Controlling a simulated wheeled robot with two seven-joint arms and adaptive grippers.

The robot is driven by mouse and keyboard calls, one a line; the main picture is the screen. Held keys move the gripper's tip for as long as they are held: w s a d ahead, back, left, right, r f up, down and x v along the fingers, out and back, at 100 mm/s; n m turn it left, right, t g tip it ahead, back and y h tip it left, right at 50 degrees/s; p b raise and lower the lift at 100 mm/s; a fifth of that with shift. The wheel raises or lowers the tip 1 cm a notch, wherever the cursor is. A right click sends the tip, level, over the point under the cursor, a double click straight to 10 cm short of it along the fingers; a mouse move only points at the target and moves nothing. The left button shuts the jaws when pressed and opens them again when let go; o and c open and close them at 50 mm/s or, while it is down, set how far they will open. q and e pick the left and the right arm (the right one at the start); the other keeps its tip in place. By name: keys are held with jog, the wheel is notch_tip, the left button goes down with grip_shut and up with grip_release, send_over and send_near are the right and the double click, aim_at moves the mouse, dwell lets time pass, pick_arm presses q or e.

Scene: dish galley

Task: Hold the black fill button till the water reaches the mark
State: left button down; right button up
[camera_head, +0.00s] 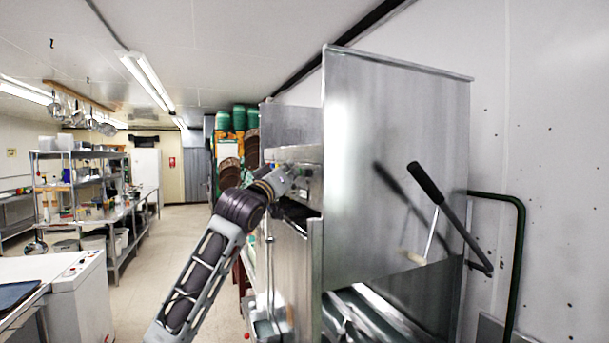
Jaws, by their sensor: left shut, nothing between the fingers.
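My left gripper (298,174) is at the end of the arm that rises from the bottom. It is shut with nothing held, and its tips are at the front of a steel control box (308,155) on the dish machine (390,130). I cannot tell whether the tips touch the box. The black fill button cannot be made out; the gripper may cover it. No water level or mark can be made out. My right gripper is not in view.
A black-handled lever (426,183) stands out on the machine's right, by a dark green rail (519,230). A white cabinet (80,295) is at lower left, with steel shelving (85,155) behind. The floor aisle (180,250) between is clear.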

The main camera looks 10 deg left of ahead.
pick_arm(q)
jog(key=shift+a, duration=0.1)
jog(key=shift+s+a+b, duration=0.2)
jog(key=shift+s+a, duration=0.5)
jog(key=shift+a, duration=0.3)
jog(key=shift+s+a+b, duration=0.15)
jog(key=shift+s+a, duration=0.55)
jog(key=shift+a, duration=0.3)
